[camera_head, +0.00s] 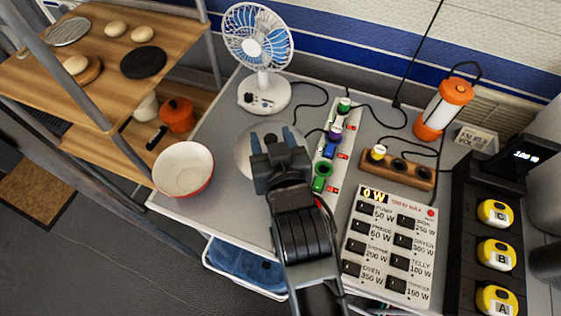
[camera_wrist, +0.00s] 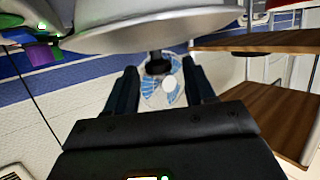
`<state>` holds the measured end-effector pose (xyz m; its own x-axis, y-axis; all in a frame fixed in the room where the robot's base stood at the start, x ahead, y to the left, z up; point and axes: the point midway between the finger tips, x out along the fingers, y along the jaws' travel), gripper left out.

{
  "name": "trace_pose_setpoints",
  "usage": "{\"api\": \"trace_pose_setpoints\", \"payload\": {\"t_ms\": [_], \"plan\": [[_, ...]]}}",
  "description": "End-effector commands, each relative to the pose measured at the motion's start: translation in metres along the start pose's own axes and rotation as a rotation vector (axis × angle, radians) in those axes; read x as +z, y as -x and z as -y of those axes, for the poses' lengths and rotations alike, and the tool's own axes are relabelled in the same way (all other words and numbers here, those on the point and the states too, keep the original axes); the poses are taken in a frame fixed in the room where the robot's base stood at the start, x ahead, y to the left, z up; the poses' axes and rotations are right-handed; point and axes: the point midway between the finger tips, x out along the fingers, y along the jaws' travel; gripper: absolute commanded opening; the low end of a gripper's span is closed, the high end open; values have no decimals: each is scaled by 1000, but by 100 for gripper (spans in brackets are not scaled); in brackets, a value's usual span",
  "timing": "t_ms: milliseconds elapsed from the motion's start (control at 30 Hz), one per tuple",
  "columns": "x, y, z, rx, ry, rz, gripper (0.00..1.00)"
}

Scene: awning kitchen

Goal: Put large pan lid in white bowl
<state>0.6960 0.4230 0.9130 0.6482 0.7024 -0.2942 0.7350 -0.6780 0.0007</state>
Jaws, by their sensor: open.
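The pan lid (camera_head: 243,152) is a pale grey disc at the middle of the grey table, partly hidden by my gripper. In the wrist view the lid (camera_wrist: 160,30) fills the upper middle, and its dark knob (camera_wrist: 158,66) shows between the fingertips. My gripper (camera_head: 271,135) is over the lid, open, with one finger on either side of the knob; I cannot tell whether they touch it. The fingers also show in the wrist view (camera_wrist: 162,74). The white bowl (camera_head: 183,168), red outside, stands empty at the table's left edge, left of the lid.
A white-blue fan (camera_head: 262,60) stands behind the lid. A strip of coloured plugs (camera_head: 333,145) is close on the right, then a power panel (camera_head: 390,240) and an orange lantern (camera_head: 443,108). A wooden shelf (camera_head: 100,70) rises at left. Clear table lies between bowl and lid.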

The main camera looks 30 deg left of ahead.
Motion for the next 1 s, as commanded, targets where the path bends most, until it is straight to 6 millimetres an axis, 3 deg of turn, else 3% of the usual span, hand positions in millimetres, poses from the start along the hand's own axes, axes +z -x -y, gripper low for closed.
{"api": "trace_pose_setpoints", "payload": {"t_ms": [300,500,900,1000], "plan": [[3,68,-1,1,0,1,54],[2,95,0,1,0,1,54],[1,106,-1,1,-1,0,54],[8,113,-9,19,-5,2,54]]}}
